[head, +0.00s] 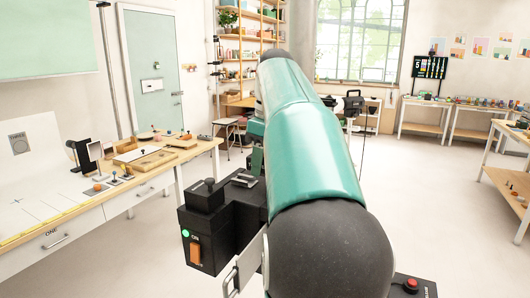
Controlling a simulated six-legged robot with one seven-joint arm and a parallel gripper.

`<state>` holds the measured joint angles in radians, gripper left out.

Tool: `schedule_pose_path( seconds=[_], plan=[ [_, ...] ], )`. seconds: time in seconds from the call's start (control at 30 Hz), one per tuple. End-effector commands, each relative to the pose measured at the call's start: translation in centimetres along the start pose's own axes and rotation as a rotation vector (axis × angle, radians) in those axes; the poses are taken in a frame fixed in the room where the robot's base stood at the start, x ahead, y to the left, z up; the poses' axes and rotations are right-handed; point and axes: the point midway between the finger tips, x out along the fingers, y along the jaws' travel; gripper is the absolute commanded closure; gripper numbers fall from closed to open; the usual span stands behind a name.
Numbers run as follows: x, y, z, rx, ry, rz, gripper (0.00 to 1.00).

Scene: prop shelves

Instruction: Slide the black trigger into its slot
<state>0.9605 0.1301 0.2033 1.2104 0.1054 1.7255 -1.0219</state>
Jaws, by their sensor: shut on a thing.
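My teal and black arm fills the middle of the head view and hides what lies behind it. My gripper is not visible, so I cannot see its jaws or what is between them. I cannot make out the black trigger or its slot.
The left workbench also carries wooden trays (146,159). A shelf unit (236,60) and a stool (228,131) stand at the back. Tables with small objects (455,104) line the right. The floor (440,200) to the right of my arm is clear.

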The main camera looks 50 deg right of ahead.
Motion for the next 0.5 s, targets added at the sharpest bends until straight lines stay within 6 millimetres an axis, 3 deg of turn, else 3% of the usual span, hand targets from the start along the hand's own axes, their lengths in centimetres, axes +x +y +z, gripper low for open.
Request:
schedule_pose_path(
  seconds=[0.33, 0.5],
  plan=[
    [2.5, 0.0, 0.2, 0.001, 0.0, 0.0, 0.79],
    [2.5, 0.0, 0.2, 0.001, 0.0, 0.001, 0.79]
  ],
)
